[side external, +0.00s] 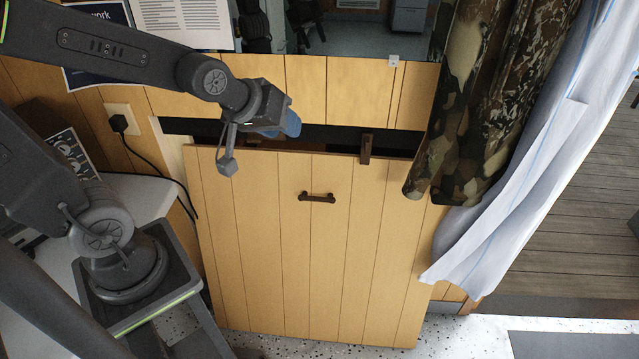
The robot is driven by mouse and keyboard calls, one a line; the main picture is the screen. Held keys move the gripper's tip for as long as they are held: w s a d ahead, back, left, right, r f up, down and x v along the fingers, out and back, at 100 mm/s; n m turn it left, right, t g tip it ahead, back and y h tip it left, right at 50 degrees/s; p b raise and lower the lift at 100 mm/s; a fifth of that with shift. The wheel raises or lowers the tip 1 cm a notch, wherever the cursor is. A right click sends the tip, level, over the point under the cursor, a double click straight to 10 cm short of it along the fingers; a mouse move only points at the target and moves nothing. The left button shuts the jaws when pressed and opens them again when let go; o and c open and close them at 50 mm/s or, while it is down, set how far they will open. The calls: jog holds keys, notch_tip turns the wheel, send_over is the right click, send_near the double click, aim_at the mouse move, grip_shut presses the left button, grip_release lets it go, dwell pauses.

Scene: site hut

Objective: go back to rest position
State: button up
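My gripper (280,126) is at the end of my arm, in front of the upper edge of a wooden plank panel (290,240). A blue part shows at the gripper's end; I cannot tell whether it belongs to the gripper or is a separate thing. The fingertips are not clear, so I cannot tell if they are open or shut. The panel has a dark handle (317,197) and a dark latch (366,148) at its top edge. A dark gap runs along the panel's top.
A camouflage curtain (492,95) and a white curtain (535,150) hang at the right. A socket (122,118) with a black cable is on the wall at left, above a white worktop (145,193). A window (345,40) is at the back. Speckled floor shows below.

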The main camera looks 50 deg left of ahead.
jog(key=s+d+r+m+g, duration=0.1)
jog(key=s+r+m, duration=0.1)
jog(key=s, duration=0.4)
jog(key=s+d+r+m+g, duration=0.1)
jog(key=s+d+r+m, duration=0.1)
jog(key=s+m, duration=0.2)
jog(key=shift+s+g+h, duration=0.4)
jog(key=shift+s, duration=0.45)
